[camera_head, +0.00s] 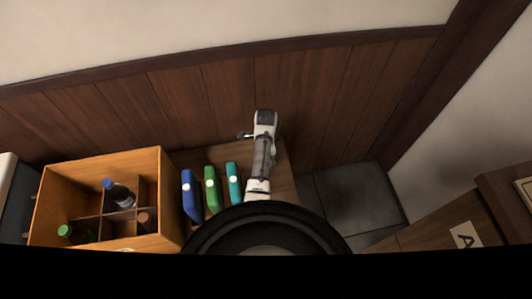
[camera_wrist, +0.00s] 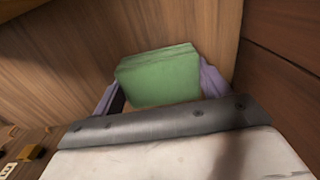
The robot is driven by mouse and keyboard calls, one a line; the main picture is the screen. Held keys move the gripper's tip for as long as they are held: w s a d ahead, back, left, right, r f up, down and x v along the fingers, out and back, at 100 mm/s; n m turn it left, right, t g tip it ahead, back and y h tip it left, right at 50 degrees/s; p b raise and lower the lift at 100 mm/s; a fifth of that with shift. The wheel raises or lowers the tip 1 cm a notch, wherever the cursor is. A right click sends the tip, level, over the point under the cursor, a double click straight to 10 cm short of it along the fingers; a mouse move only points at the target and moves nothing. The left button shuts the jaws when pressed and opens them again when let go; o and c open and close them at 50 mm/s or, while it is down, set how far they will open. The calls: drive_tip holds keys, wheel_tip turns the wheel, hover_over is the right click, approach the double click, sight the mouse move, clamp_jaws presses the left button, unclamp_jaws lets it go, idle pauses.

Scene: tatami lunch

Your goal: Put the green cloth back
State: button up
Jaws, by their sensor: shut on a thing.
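The green cloth (camera_wrist: 160,77) shows in the wrist view as a thick folded block. My gripper (camera_wrist: 158,90) is shut on it, with a purple-grey finger at each side. A wooden surface lies behind the cloth; I cannot tell whether they touch. In the head view my arm reaches over a wooden top beside the wall, and its fingers and the held cloth cannot be made out.
A wooden crate (camera_head: 60,190) with dividers holds several bottles. Upright blue (camera_head: 191,200), green (camera_head: 211,196) and teal (camera_head: 233,183) items with white dots stand between it and my arm. A wooden piece with an "A" label (camera_head: 465,236) is at right. Grey floor tiles (camera_head: 345,195) are clear.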

drive_tip(key=shift+f, duration=0.15)
drive_tip(key=shift+f, duration=0.15)
drive_tip(key=o, duration=1)
wheel_tip(320, 180, up, 12)
drive_tip(key=shift+r, duration=0.25)
